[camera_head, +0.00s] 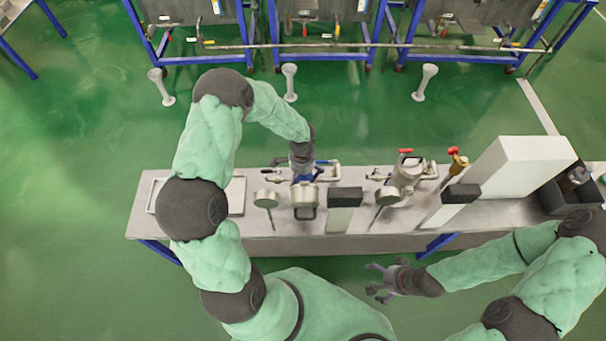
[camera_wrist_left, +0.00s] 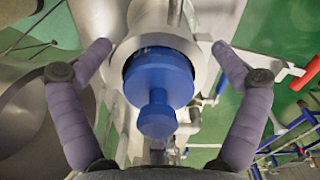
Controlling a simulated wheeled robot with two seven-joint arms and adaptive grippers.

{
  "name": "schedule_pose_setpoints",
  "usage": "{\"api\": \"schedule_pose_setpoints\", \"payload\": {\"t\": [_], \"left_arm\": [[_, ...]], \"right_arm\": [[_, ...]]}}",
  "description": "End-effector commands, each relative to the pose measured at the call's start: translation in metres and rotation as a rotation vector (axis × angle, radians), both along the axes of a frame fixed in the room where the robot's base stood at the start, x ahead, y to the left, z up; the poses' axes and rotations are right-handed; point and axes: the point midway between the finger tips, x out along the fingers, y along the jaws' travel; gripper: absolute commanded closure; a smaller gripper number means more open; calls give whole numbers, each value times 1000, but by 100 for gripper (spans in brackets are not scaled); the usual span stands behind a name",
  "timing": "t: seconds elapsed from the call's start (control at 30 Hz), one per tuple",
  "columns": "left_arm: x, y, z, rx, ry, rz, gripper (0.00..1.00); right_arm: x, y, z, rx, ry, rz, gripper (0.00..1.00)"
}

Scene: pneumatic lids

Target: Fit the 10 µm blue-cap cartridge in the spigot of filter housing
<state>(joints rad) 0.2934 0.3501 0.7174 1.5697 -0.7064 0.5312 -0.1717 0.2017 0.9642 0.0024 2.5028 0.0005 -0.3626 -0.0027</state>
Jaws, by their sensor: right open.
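The blue-cap cartridge (camera_wrist_left: 157,85) sits in the round mouth of the steel filter housing (camera_wrist_left: 205,62) in the left wrist view, its knob facing the camera. A dark gap shows around part of the cap, and the spigot inside is hidden. My left gripper (camera_wrist_left: 160,50) is open, its fingers spread to either side of the housing mouth and clear of the knob. In the head view my left gripper (camera_head: 305,166) is over the housing, with a little blue showing below it. My right gripper (camera_head: 374,283) is open and empty in front of the bench. No micron label is readable.
The steel bench (camera_head: 265,226) carries a second housing (camera_head: 407,174) with red-handled valves, a large white box (camera_head: 522,166) and a black bin (camera_head: 560,195). A shallow tray (camera_head: 236,196) lies at the left. Tanks on blue frames stand behind.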

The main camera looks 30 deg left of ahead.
Motion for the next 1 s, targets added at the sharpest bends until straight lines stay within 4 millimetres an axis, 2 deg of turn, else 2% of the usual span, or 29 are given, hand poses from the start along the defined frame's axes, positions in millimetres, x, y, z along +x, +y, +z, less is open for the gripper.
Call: {"api": "schedule_pose_setpoints", "payload": {"t": [0.77,1.0], "left_arm": [[3,1,5,2,-7,4,14],[4,1,18,2,-8,4,14]], "right_arm": [[0,0,2,0,0,-1,0],[0,0,12,0,0,-1,0]]}}
